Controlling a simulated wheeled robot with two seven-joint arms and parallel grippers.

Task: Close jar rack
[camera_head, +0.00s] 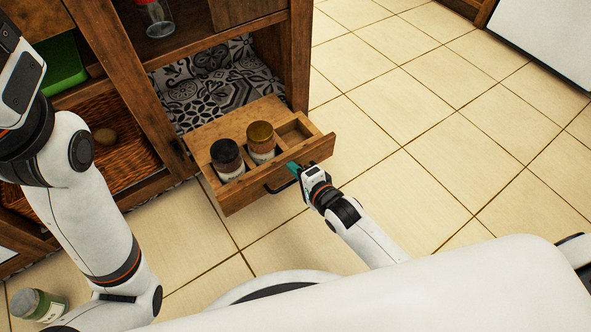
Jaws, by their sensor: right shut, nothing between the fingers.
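The jar rack (209,192) is a wooden drawer pulled out of the low part of the wooden shelving. It holds a dark-lidded jar (227,157) and a gold-lidded jar (261,139), both upright, with an empty compartment to their right. A dark handle (277,187) is on its front face. My right gripper (294,169) is shut, with its teal fingertips at the drawer's front near the right end of the handle. I cannot tell whether they touch the front. My left arm comes in at the left; its gripper is out of view.
Shelving posts (299,60) flank the rack's bay. A wicker basket (118,160) and a green bin (62,68) are at left. A glass jar (156,18) stands on the shelf above. Another jar (38,305) is at lower left. The tiled floor at right is clear.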

